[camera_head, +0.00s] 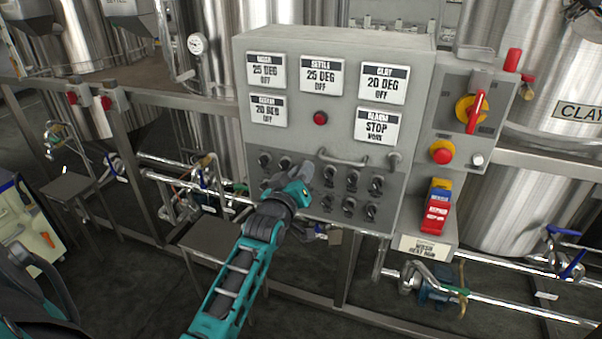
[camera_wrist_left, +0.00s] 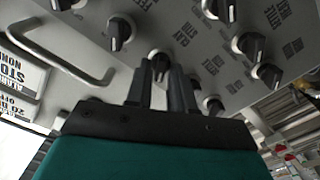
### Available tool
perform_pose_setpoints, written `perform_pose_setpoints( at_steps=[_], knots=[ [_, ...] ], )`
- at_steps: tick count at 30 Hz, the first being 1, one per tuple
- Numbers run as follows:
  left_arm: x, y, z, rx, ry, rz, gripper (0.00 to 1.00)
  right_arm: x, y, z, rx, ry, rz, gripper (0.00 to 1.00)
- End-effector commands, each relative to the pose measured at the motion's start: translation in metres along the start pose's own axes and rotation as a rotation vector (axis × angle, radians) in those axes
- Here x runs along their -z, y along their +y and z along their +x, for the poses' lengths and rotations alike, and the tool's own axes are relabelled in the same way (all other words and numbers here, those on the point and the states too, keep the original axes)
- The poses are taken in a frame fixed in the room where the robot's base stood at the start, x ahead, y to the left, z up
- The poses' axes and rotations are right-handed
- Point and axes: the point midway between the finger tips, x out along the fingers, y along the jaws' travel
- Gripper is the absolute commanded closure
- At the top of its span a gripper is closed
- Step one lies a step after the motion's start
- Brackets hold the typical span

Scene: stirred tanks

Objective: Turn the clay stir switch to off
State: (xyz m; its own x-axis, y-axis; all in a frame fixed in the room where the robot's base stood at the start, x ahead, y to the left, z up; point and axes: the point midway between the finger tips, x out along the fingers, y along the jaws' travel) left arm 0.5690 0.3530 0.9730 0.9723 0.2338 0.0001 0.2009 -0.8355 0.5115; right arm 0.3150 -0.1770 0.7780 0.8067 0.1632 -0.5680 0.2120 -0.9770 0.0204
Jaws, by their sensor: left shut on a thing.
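The grey control panel (camera_head: 222,130) carries rows of small black rotary switches on its lower half, such as one at the right (camera_head: 376,186). My left gripper (camera_head: 303,174) is at the panel face, among these switches, and covers some of them. In the left wrist view its two fingers (camera_wrist_left: 160,84) are shut on a black switch knob (camera_wrist_left: 159,62). I cannot read for certain which label belongs to this knob. The clay display (camera_head: 384,84) at the panel's upper right reads 20 DEG OFF. My right gripper is not in view.
A metal bar handle (camera_head: 343,161) sticks out just right of my left gripper; it also shows in the left wrist view (camera_wrist_left: 62,58). A red-yellow rotary switch (camera_head: 473,108) and a red push button (camera_head: 441,152) are on a box at the right. Pipes run below.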

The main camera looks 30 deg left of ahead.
Motion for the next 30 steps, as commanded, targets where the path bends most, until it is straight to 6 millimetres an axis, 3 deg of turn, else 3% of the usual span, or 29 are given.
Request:
perform_pose_setpoints(
  at_steps=[10,11,15,30],
  knots=[
    [-0.0001,0.0000,0.0000,0.000,0.000,-0.005,1.00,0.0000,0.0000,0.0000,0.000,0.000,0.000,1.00],
    [-0.0002,0.0000,0.0000,0.000,0.000,-0.005,0.76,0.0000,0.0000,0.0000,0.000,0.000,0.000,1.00],
    [-0.0001,0.0001,0.0000,0.000,0.000,-0.004,0.64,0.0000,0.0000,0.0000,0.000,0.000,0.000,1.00],
    [-0.0004,0.0006,0.0011,-0.001,-0.001,-0.002,0.64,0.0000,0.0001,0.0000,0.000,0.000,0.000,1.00]
  ],
)
